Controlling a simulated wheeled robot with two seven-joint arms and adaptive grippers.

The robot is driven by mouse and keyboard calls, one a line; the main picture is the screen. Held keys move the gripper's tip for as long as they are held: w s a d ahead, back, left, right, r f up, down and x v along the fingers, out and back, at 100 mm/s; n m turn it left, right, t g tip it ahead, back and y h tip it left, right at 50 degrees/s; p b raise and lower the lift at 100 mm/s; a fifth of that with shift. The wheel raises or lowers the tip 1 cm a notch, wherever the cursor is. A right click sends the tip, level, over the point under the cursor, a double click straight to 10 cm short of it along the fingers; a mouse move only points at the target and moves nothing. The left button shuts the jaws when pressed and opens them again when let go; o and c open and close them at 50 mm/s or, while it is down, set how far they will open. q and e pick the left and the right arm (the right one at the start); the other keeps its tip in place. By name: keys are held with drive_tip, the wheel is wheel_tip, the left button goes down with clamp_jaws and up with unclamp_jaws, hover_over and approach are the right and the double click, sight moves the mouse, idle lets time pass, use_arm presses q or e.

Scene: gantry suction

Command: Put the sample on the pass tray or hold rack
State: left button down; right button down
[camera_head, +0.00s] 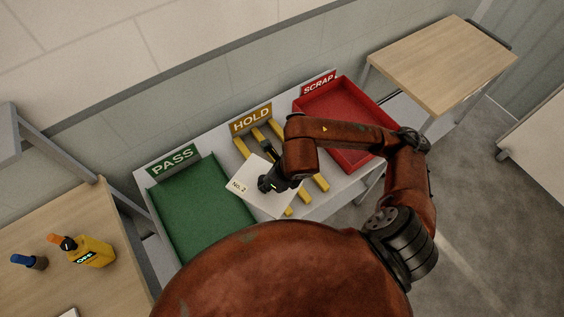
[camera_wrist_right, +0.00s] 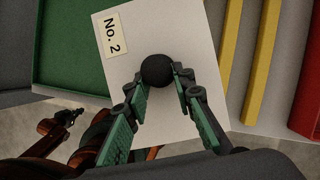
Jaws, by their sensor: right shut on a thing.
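The sample is a white square plate with a round black knob and a "No. 2" label. The plate (camera_head: 258,195) hangs over the yellow hold rack (camera_head: 322,183) and the edge of the green pass tray (camera_head: 190,210). My right gripper (camera_head: 270,183) is shut on the knob. In the right wrist view its fingers (camera_wrist_right: 159,82) close at the knob (camera_wrist_right: 158,70), with the plate (camera_wrist_right: 190,30) behind. I cannot tell whether the plate touches the rack. A dark-tipped arm end (camera_wrist_right: 70,112), seemingly my left gripper, shows small at lower left there; its jaws are unclear.
A red scrap tray (camera_head: 330,105) stands right of the hold rack, partly behind my arm. Another wooden table (camera_head: 440,60) stands at upper right. The green tray is empty where visible.

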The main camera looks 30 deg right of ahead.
drive_tip(key=w+d+f, duration=0.1)
drive_tip(key=d+f, duration=0.1)
drive_tip(key=d, duration=0.1)
drive_tip(key=w+d+f, duration=0.2)
drive_tip(key=d+f, duration=0.1)
drive_tip(key=d, duration=0.1)
drive_tip(key=w+d+f, duration=0.2)
drive_tip(key=d+f, duration=0.1)
drive_tip(key=d, duration=0.1)
drive_tip(key=shift+w+d, duration=0.1)
drive_tip(key=shift+d, duration=0.05)
drive_tip(key=shift+w+d+f, duration=0.25)
drive_tip(key=shift+d+f, duration=0.2)
drive_tip(key=shift+f, duration=0.25)
wheel_tip(320, 180, down, 3)
drive_tip(key=shift+w+d+f, duration=0.1)
drive_tip(key=shift+d+f, duration=0.05)
drive_tip(key=shift+f, duration=0.05)
drive_tip(key=c, duration=1.7)
unclamp_jaws()
drive_tip(key=shift+o, duration=0.2)
drive_tip(key=v, duration=1.2)
drive_tip(key=shift+p, duration=0.4)
